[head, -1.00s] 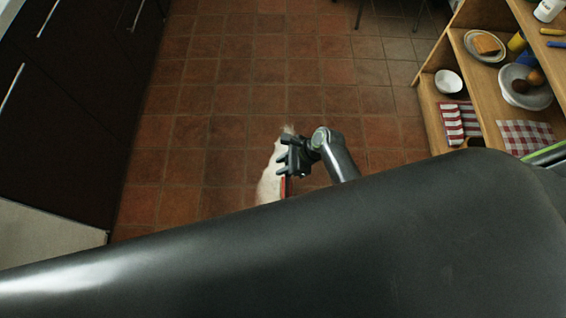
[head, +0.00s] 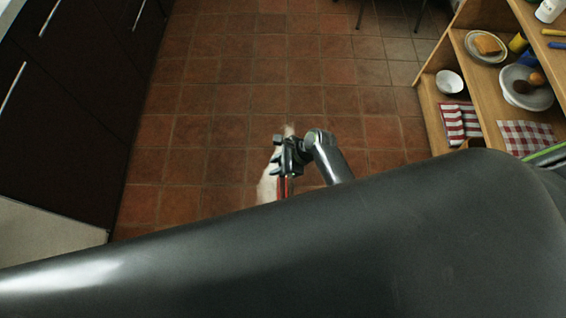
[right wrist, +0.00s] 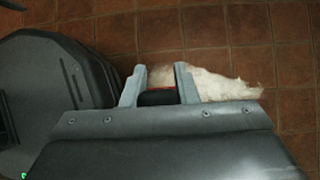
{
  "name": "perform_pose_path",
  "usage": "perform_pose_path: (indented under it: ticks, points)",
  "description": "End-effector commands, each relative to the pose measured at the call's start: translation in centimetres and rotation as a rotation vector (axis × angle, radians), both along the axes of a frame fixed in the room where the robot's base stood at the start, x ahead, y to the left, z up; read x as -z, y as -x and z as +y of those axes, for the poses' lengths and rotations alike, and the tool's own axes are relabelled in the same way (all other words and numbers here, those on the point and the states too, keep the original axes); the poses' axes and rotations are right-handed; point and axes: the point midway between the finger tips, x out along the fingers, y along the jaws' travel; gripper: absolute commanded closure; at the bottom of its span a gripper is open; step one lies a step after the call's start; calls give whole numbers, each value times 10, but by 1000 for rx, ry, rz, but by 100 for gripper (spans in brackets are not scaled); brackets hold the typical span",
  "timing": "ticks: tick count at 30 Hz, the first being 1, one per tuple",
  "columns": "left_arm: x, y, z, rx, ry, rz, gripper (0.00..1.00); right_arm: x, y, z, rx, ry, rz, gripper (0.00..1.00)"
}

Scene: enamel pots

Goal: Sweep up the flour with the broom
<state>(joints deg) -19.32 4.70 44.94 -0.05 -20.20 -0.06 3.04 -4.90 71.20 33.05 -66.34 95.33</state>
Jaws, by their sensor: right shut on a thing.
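The flour (head: 267,188) is a pale, elongated patch on the tiled floor, partly hidden behind my right gripper. It also shows in the right wrist view (right wrist: 225,84), beyond and to the right of the fingers. My right gripper (head: 280,160) is above the patch, shut on the broom. A narrow red part of the broom (head: 284,187) shows just below the gripper in the head view. In the right wrist view a dark and red piece of it sits between the two grey fingers (right wrist: 160,76). The broom's bristles are hidden. My left gripper is not in view.
Dark cabinets (head: 75,95) line the left side. A wooden shelf (head: 480,85) with a plate, bowls and checked cloths stands at the right. Tiled floor (head: 240,90) lies clear ahead, with thin dark legs at the far edge.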

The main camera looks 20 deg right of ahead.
Motion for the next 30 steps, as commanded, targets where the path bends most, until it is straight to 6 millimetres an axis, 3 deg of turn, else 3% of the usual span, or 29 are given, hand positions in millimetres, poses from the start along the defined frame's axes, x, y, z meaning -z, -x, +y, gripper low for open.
perform_pose_path:
  ticks: [12, 18, 23, 30]
  points:
    - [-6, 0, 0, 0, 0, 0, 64, -4, -19, 64, -2, -2, -3, 100]
    - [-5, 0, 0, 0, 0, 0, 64, -4, -25, 84, -2, -1, -1, 100]
    - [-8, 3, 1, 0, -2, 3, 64, -5, -24, 81, -1, 2, -2, 100]
    - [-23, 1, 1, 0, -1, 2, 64, -4, -15, 50, 1, 3, 0, 100]
